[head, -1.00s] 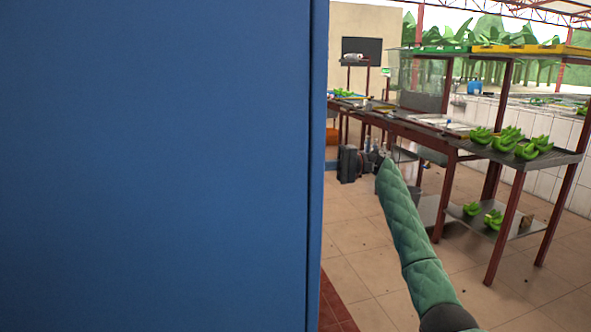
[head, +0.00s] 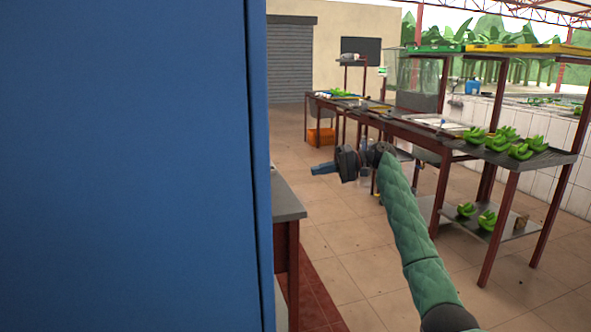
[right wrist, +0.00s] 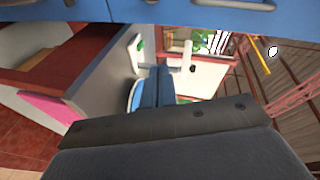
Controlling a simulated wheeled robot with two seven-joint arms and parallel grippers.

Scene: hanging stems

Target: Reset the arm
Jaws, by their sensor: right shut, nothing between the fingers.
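My right arm, in a green quilted sleeve, reaches up from the bottom right of the head view. Its gripper (head: 322,169) has blue fingers, is shut with nothing in it, and points left. It is over the open tiled floor, apart from the tables in the picture. In the right wrist view, the dark gripper body fills the bottom and the blue fingers (right wrist: 153,90) lie together near the middle. My left gripper is not in view.
A large blue panel (head: 125,165) fills the left of the head view and hides what is behind it. A grey-topped table (head: 288,204) juts out beside it. A long rack (head: 425,133) with green banana bunches (head: 503,138) stands to the right. Tiled floor is clear between.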

